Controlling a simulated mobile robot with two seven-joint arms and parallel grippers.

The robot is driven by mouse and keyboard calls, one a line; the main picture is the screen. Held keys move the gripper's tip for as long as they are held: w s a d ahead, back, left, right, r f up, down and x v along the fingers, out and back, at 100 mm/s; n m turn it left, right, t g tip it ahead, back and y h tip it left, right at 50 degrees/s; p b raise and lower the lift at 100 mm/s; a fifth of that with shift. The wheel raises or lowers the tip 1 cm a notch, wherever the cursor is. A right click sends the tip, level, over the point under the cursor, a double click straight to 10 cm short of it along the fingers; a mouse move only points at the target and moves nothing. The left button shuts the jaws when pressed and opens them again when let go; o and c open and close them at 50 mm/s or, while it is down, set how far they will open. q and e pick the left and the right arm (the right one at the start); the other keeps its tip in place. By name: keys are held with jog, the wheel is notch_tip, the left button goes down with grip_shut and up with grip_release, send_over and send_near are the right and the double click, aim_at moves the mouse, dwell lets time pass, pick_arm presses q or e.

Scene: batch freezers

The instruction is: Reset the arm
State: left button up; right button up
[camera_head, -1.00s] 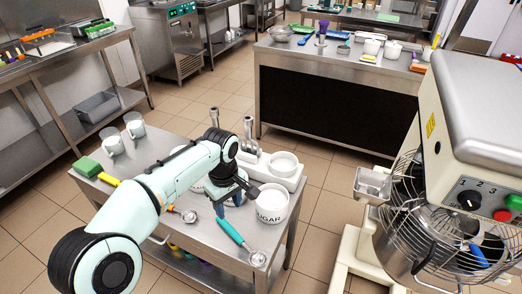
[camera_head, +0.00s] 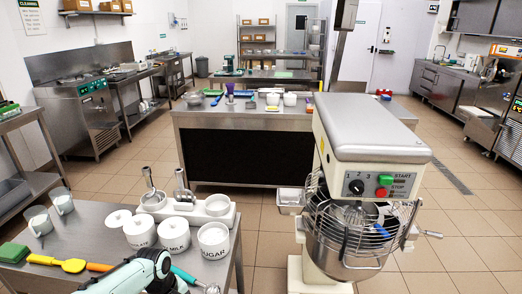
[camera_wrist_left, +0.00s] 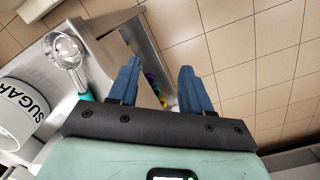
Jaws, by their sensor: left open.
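My left arm shows at the bottom edge of the head view, beside the near edge of the steel cart (camera_head: 80,238); its fingertips are out of that view. In the left wrist view my left gripper (camera_wrist_left: 158,82) has its two blue fingers apart, with nothing between them. Beyond the fingers are the cart's edge and floor tiles. The sugar pot (camera_head: 213,240) stands on the cart; it also shows left of the fingers in the wrist view (camera_wrist_left: 22,112). A metal scoop with a teal handle (camera_wrist_left: 66,48) lies near it, apart from the fingers. My right gripper is not in view.
On the cart are two more white pots (camera_head: 140,231), clear jugs (camera_head: 62,200), a green sponge (camera_head: 13,252) and a yellow-handled tool (camera_head: 60,263). A mixer (camera_head: 365,150) with a wire guard stands right of the cart. The floor at the right is open.

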pick_arm(q)
jog(key=s+d+f+m+h+p, duration=0.1)
jog(key=s+d+f+m, duration=0.15)
jog(key=f, duration=0.95)
jog(key=s+d+f+m+p, duration=0.1)
jog(key=s+f, duration=0.3)
jog(key=s, duration=0.4)
jog(key=s+d+f+m+h+p, duration=0.1)
jog(key=s+d+f+p, duration=0.1)
jog(key=s+f, duration=0.3)
jog(key=s+d+f+m+p, duration=0.1)
jog(key=s+d+f, duration=0.3)
jog(key=s, duration=0.7)
jog(key=shift+f+m+g+h, duration=0.3)
jog(key=shift+m+g, duration=0.05)
jog(key=shift+g, duration=0.05)
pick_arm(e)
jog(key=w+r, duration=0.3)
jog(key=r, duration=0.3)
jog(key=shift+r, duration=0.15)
pick_arm(q)
jog(key=shift+d, duration=0.1)
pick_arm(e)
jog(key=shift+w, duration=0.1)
